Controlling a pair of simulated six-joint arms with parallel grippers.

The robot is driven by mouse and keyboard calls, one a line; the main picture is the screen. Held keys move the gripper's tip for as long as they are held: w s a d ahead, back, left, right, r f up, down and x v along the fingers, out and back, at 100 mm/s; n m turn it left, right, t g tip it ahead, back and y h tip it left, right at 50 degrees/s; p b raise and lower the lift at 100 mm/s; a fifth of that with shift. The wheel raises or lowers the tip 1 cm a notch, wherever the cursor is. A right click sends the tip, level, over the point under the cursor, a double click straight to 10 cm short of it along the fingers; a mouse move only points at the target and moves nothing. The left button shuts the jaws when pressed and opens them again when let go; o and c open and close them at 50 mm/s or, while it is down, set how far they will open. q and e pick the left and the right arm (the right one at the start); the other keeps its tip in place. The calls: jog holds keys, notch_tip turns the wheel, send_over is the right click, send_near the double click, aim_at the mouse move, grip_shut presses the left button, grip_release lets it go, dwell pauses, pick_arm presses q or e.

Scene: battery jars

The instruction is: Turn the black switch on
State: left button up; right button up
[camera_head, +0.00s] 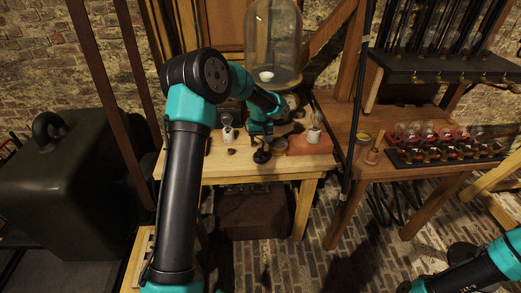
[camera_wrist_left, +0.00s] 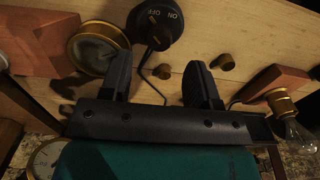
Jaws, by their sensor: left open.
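The black switch (camera_wrist_left: 155,25) is a round dial marked ON and OFF on the wooden table, at the top of the left wrist view. A dark brown knob stands on it, pointing toward the boundary between me and the dial; I cannot tell its setting surely. My left gripper (camera_wrist_left: 161,80) is open and empty, its two black fingers spread in front of the switch and apart from it. In the head view the left gripper (camera_head: 261,129) is low over the front of the table, and its fingers are too small to make out well.
A brass-rimmed gauge (camera_wrist_left: 94,48) lies left of the switch, close to one finger. Small knobs (camera_wrist_left: 222,62) stand on the wood. A bulb (camera_wrist_left: 298,136) on a reddish block is at right. A glass dome (camera_head: 272,40) stands behind. A second table (camera_head: 388,170) is at right.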

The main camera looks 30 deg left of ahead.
aim_at(261, 150)
pick_arm(q)
notch_tip(261, 150, down, 5)
jog(key=shift+f, duration=0.2)
jog(key=shift+c, duration=0.4)
jog(key=c, duration=0.8)
jog(key=shift+c, duration=0.2)
